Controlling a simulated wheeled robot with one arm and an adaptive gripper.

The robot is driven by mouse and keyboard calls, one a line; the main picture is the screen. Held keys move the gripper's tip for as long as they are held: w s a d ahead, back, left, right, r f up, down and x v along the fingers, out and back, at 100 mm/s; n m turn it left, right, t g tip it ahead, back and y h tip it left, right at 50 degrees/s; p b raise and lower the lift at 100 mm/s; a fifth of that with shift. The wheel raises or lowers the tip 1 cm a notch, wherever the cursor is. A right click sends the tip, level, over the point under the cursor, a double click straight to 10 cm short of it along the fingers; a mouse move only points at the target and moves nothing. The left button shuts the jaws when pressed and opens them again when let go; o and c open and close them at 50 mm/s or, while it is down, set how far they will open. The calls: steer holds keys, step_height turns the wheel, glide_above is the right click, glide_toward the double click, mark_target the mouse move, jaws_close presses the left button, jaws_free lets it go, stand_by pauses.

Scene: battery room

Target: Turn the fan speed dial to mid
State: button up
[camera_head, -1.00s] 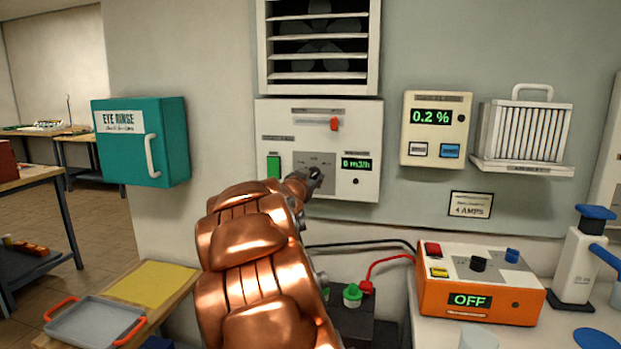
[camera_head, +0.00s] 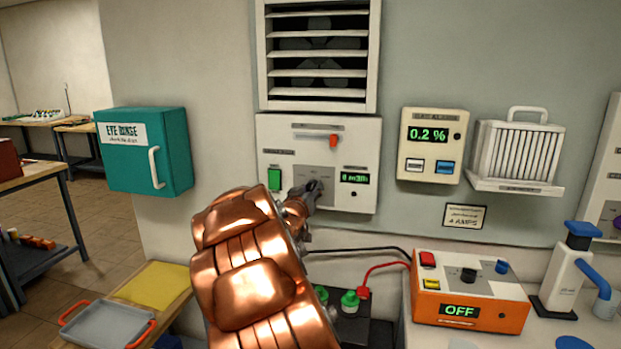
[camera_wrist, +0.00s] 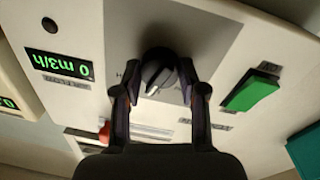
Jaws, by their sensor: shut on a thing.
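The fan speed dial (camera_wrist: 158,72) is a dark round knob with a pale pointer mark, on a grey plate of the white fan control panel (camera_head: 275,140). In the wrist view my gripper (camera_wrist: 158,80) has one finger on each side of the dial and is shut on it. In the head view my gripper (camera_head: 312,190) reaches the panel from the lower left and hides most of the dial. The panel's green display (camera_head: 355,178) reads 0 m3/h, also in the wrist view (camera_wrist: 60,65). The labels around the dial are mostly hidden or too small to read.
A green button (camera_head: 275,179) sits left of the dial, and an orange-red slider lever (camera_head: 333,141) above it. A louvred fan vent (camera_head: 318,55) is above the panel. An orange box reading OFF (camera_head: 470,300) and a battery with cables (camera_head: 350,330) stand below.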

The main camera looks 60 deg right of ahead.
steer(key=shift+r+n+p, duration=0.1)
steer(key=shift+n+p, duration=1.15)
steer(key=shift+n, duration=0.45)
steer(key=o, duration=1.1)
steer(key=shift+o, duration=0.2)
steer(key=v, duration=1.2)
steer(key=shift+f, duration=0.25)
